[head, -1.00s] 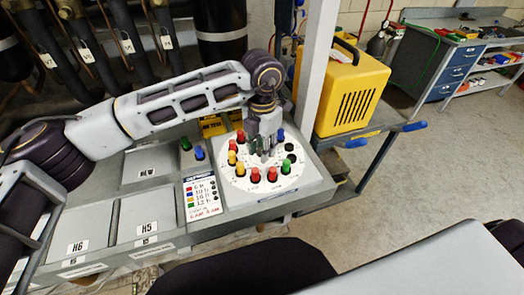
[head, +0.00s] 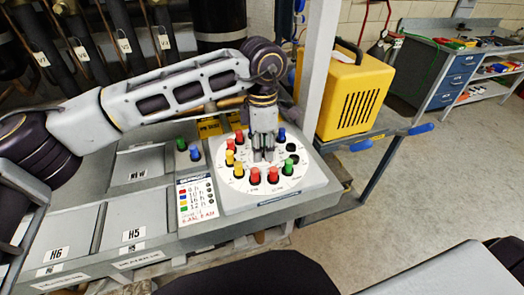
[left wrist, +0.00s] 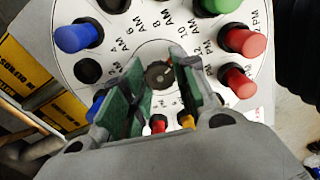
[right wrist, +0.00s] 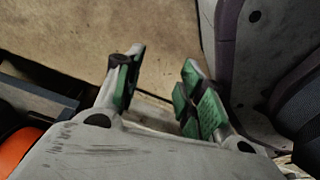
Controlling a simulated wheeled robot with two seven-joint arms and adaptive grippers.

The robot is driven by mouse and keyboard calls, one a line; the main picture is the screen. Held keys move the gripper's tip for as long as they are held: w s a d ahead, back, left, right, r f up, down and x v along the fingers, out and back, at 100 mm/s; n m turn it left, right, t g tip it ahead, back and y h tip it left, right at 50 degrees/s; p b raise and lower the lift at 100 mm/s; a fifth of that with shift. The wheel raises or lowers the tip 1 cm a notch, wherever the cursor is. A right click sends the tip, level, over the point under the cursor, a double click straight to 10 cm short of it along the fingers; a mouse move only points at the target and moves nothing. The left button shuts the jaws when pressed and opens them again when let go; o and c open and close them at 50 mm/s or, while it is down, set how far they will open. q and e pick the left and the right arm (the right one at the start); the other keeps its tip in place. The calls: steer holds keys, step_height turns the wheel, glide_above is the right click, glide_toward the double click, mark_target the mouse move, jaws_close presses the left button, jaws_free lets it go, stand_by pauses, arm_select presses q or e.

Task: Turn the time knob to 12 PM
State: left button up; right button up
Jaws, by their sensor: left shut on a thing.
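The round white time dial (head: 237,183) lies on the grey panel, ringed with red, yellow, green and blue pegs. Its dark centre time knob (left wrist: 160,73) shows in the left wrist view, between the fingers of my left gripper (left wrist: 152,88). My left gripper (head: 263,157) points down at the dial's middle in the head view and hides the knob there. It is shut on the knob. Hour labels such as 6 AM, 8 AM and 10 AM surround the knob; I cannot tell which one it points to. My right gripper (right wrist: 158,90) is open and empty.
A colour-code card (head: 196,199) with a green and a blue peg above it is left of the dial. Panels H5 (head: 132,232) and H6 (head: 65,247) lie further left. A yellow machine (head: 352,95) on a cart stands behind a grey post (head: 321,65).

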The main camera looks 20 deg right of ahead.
arm_select(q)
steer(key=shift+m, duration=0.7)
steer(key=shift+r+m+b, duration=0.1)
steer(key=shift+m+b, duration=0.55)
steer(key=shift+m, duration=0.55)
arm_select(e)
steer(key=shift+w+a+r, duration=1)
steer(key=shift+w+r, duration=0.2)
steer(key=shift+w, duration=0.1)
arm_select(q)
steer(key=o, duration=1)
arm_select(e)
steer(key=shift+w, duration=0.1)
steer(key=shift+r, duration=0.1)
arm_select(q)
steer(key=shift+r, duration=5.95)
